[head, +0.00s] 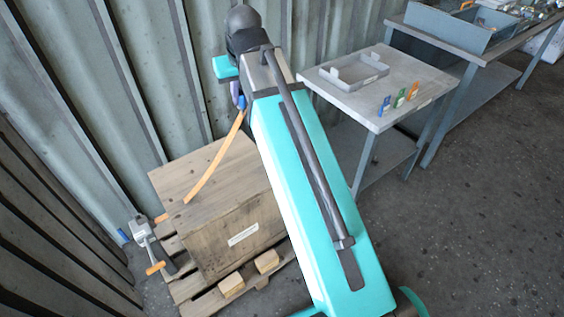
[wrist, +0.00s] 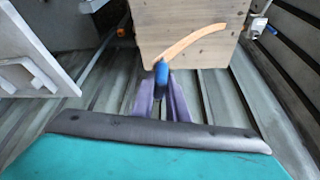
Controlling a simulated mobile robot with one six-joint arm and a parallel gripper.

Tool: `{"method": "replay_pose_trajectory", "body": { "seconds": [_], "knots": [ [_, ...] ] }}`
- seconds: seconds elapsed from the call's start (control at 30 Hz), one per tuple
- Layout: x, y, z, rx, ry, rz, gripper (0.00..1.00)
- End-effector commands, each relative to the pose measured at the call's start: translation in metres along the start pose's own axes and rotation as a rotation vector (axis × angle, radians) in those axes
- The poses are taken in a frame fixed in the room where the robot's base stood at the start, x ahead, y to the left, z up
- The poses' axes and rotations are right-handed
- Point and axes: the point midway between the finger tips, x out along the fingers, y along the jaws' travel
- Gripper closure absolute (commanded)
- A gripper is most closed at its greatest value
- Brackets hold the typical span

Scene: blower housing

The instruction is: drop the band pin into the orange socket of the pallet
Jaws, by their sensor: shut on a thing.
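My gripper (wrist: 161,80) is shut on the blue band pin (wrist: 161,73), seen between the purple fingertips in the wrist view. In the head view, the pin (head: 241,101) shows under the gripper (head: 238,92), beside the crate's back corner. A curved orange band (head: 212,158) runs from the pin over the wooden crate (head: 218,200). The crate stands on a wooden pallet (head: 190,290). A small orange piece (wrist: 121,32) shows at the crate's left side in the wrist view. I cannot tell whether it is the orange socket.
A grey tool (head: 142,232) with an orange handle (head: 155,268) is at the crate's left side. A grey table (head: 345,98) holds a tray (head: 355,76) and small blue, green and orange parts (head: 400,98). A corrugated wall (head: 90,90) stands close behind the crate.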

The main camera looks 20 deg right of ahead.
Motion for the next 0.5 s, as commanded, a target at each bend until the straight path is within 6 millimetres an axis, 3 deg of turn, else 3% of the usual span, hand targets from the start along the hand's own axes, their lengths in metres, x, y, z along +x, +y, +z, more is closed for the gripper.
{"method": "replay_pose_trajectory", "body": {
  "seconds": [0.23, 0.5],
  "knots": [
    [0.009, 0.001, -0.001, 0.003, -0.001, 0.001, 1.00],
    [0.045, -0.004, -0.003, 0.006, -0.003, 0.003, 1.00]
  ]
}}
